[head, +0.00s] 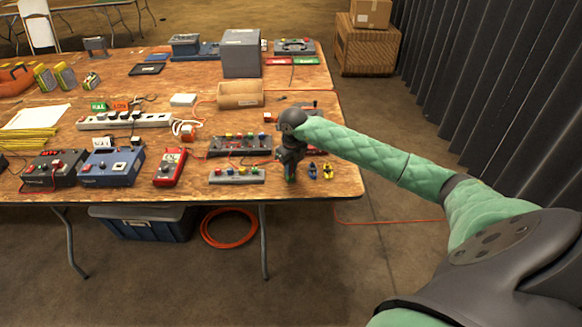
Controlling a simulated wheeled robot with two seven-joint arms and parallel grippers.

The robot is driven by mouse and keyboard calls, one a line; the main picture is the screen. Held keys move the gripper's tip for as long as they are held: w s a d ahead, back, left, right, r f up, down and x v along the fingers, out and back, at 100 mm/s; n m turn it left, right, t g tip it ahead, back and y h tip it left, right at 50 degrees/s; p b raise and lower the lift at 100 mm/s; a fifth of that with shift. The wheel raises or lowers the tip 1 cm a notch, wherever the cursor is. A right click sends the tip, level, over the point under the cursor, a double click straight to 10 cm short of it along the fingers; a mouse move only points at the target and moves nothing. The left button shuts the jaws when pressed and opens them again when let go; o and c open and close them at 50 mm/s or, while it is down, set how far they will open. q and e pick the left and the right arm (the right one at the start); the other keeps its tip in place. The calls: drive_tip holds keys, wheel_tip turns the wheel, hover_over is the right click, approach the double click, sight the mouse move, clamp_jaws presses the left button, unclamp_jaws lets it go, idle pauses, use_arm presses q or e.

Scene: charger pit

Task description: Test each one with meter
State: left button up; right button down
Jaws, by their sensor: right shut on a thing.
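My right gripper (290,176) points down at the front right of the wooden table (345,182). It is shut on a small item that is mostly hidden, with a bit of green showing at the fingertips. Two small yellow and dark pieces, a left one (312,171) and a right one (328,171), stand just right of the gripper. A red handheld meter (170,168) lies left of it near the front edge. My left gripper is out of view.
A black unit with coloured knobs (240,146) sits behind the grey strip. Blue (112,168) and black (52,171) boxes stand at the left front. A power strip (125,121), cardboard roll (240,95) and grey box (240,53) stand farther back. Red and green labels mark the back.

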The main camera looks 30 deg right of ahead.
drive_tip(key=shift+f, duration=0.15)
drive_tip(key=c, duration=1)
unclamp_jaws()
drive_tip(key=shift+r, duration=0.2)
drive_tip(key=shift+r+p, duration=1.2)
drive_tip(key=shift+r, duration=2.45)
